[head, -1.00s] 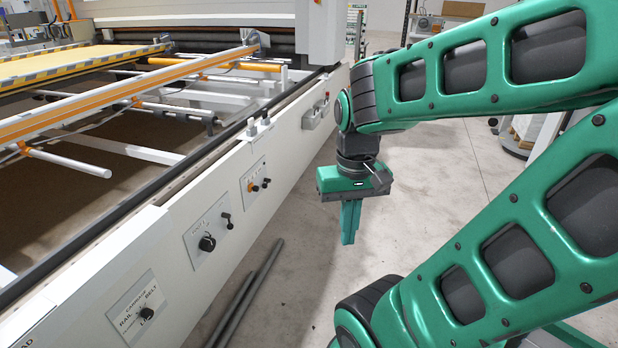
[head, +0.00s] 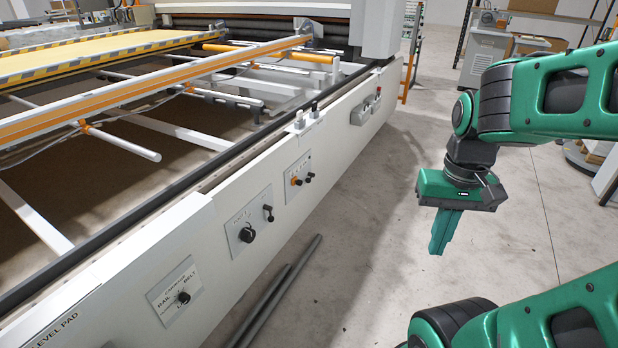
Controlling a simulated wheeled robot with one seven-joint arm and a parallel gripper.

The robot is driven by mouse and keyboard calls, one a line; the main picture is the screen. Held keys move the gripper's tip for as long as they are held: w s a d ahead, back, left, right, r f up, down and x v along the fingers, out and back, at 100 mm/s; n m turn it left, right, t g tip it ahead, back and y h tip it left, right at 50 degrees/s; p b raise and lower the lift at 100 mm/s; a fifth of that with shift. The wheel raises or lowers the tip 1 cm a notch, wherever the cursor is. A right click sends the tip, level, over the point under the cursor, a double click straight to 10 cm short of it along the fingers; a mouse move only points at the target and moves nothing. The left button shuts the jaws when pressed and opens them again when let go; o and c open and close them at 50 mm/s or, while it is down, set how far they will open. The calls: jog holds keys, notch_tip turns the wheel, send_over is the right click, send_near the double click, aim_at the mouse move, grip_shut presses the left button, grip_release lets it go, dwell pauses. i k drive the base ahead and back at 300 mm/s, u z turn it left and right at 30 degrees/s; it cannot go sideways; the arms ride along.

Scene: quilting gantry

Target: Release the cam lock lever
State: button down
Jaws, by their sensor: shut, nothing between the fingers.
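My gripper (head: 437,248) hangs at the right with its green fingers shut and pointing down. It is empty, over bare floor and well apart from the machine. The machine's long white side panel (head: 225,283) carries several control plates. One plate has a black knob (head: 247,234) with a small black lever (head: 268,213) beside it. A further plate has an orange-ringed knob (head: 296,181) and another small black lever (head: 309,177). A nearer plate holds a rail/belt selector knob (head: 183,297). I cannot tell which part is the cam lock lever; the labels there are too small.
Two dark grey tubes (head: 283,288) lie on the floor along the panel. An orange-striped rail (head: 150,93) spans the open machine frame. A grey box (head: 365,113) sticks out of the panel's far end. The floor (head: 375,235) between panel and gripper is clear.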

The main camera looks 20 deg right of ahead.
aim_at(308, 180)
jog(key=i, duration=1)
